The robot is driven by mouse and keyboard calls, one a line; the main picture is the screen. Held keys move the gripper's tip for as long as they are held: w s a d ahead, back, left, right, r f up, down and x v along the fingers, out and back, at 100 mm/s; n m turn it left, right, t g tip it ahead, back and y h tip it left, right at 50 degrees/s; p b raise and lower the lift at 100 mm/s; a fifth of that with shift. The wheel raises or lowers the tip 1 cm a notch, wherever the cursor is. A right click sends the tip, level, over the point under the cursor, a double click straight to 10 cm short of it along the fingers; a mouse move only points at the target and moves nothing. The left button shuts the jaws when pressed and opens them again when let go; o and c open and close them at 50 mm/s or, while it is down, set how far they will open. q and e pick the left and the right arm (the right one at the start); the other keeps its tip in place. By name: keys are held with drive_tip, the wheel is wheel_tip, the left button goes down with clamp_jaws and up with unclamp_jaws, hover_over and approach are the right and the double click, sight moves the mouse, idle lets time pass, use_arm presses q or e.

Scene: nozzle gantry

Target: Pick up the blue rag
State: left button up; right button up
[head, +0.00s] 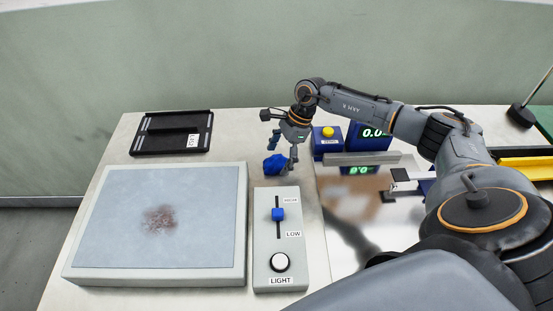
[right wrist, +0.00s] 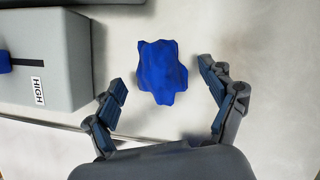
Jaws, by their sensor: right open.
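The blue rag (head: 275,165) is a small crumpled lump on the pale table in the head view, just behind the slider box. In the right wrist view the rag (right wrist: 161,72) lies ahead of and between the fingertips, with pale surface showing on both sides of it. My right gripper (head: 284,148) points down over the rag in the head view. In the right wrist view the right gripper (right wrist: 163,80) is open, its two fingers apart and the space between them holding nothing gripped. My left gripper does not show.
The slider box (head: 262,226) stands close in front of the rag. A large grey-topped panel (head: 100,205) with a brown smudge is to the left. A black tray (head: 150,141) lies behind. A blue box with a yellow button (head: 327,146) and a digital display (head: 370,133) stand right.

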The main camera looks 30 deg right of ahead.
drive_tip(key=shift+a+f, duration=0.1)
drive_tip(key=shift+f, duration=0.3)
drive_tip(key=c, duration=1.2)
drive_tip(key=shift+r, duration=0.1)
drive_tip(key=shift+c, duration=0.2)
drive_tip(key=shift+w+r+b, duration=0.1)
drive_tip(key=shift+r+b, duration=0.45)
drive_tip(key=s+d+r+b, duration=0.6)
drive_tip(key=s+d+r, duration=0.2)
drive_tip(key=d+r, duration=0.3)
drive_tip(key=shift+s+r, duration=0.3)
drive_tip(key=shift+r, duration=0.1)
drive_tip(key=shift+d, duration=0.1)
